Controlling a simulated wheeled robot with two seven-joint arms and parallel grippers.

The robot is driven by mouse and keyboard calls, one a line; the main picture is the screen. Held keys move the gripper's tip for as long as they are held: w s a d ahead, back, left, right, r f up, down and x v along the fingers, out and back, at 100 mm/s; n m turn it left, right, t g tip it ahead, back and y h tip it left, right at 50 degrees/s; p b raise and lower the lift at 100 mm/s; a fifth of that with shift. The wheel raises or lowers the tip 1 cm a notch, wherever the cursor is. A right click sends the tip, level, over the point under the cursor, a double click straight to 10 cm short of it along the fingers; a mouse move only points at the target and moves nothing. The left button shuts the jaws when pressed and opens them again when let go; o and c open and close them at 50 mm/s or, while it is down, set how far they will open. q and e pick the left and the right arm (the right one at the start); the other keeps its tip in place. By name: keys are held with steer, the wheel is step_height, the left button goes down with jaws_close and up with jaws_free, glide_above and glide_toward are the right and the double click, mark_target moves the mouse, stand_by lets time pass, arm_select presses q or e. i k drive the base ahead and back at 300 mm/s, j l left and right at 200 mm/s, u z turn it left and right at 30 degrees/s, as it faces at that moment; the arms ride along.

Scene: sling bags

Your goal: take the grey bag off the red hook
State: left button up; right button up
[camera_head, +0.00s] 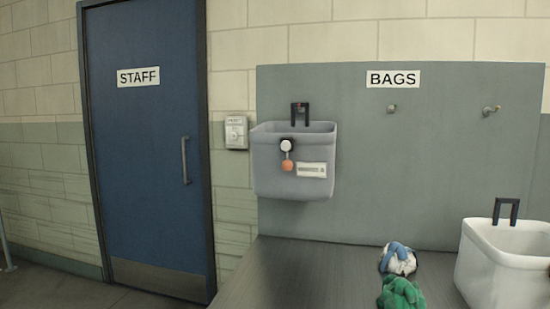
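The grey bag (268,172) is an open-topped, bucket-like bag. It hangs upright against the left part of the grey panel, with its black strap loop (300,105) rising above the rim. A white and an orange round tag and a white label are on its front. The hook holding it is hidden or too small to make out, and I see no red on any hook. Neither of my grippers shows in the head view.
The grey panel (440,180) has a BAGS sign and two bare metal hooks (391,108) on the right. Below is a dark bench (300,275) with blue-white and green cloth bundles (402,293). A white bag (485,265) stands at right. A blue STAFF door (145,170) is at left.

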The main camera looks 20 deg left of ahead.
mark_target(312, 152)
steer(key=i+j, duration=0.2)
steer(key=j, duration=0.15)
steer(key=i+j, duration=0.2)
steer(key=j, duration=0.2)
steer(key=i+j, duration=0.2)
steer(key=j, duration=0.15)
steer(key=i+j, duration=0.2)
steer(key=j, duration=0.2)
steer(key=i+j, duration=0.15)
steer(key=j, duration=0.2)
steer(key=i+j+z, duration=0.1)
steer(key=j, duration=0.3)
steer(key=i, duration=0.1)
